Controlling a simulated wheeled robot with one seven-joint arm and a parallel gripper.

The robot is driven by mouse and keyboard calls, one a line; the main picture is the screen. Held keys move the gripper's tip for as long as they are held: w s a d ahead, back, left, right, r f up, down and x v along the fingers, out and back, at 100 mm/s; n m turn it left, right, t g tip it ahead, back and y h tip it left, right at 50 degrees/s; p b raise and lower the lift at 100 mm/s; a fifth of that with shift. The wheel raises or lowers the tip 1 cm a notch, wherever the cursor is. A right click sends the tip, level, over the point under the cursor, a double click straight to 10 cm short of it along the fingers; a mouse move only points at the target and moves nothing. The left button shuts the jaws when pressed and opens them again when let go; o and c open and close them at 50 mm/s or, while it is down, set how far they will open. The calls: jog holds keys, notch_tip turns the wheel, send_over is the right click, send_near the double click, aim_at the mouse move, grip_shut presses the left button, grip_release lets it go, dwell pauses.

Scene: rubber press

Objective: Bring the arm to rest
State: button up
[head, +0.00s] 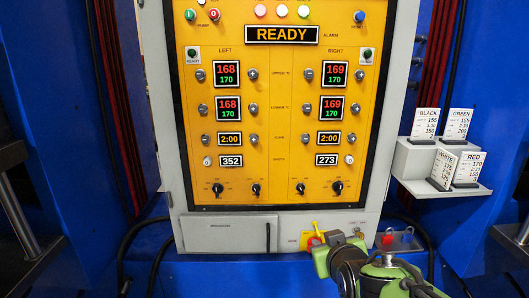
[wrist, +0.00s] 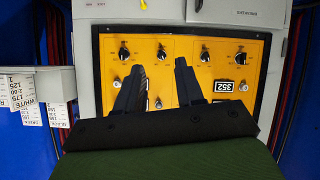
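My gripper (wrist: 160,68) shows in the wrist view with its two dark fingers apart and nothing between them. It points at the lower part of the yellow control panel (wrist: 218,62), which appears upside down there. In the head view my green and black arm (head: 375,275) is at the lower right, in front of the cabinet's base. I cannot make out the fingers in that view. The control panel (head: 270,120) reads READY, with LEFT and RIGHT columns of displays and knobs.
A grey rack (head: 418,160) with several recipe cards stands right of the panel. Dark cables run beside the cabinet. Blue machine columns (head: 40,130) flank it.

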jog(key=s+f+m+g, duration=0.2)
jog(key=s+g, duration=0.5)
jog(key=s, duration=1.9)
notch_tip(320, 180, up, 16)
jog(key=p, duration=1.7)
jog(key=shift+w+r+p, duration=0.2)
jog(key=shift+r+p, duration=0.05)
jog(key=shift+p, duration=0.05)
jog(key=shift+a, duration=0.1)
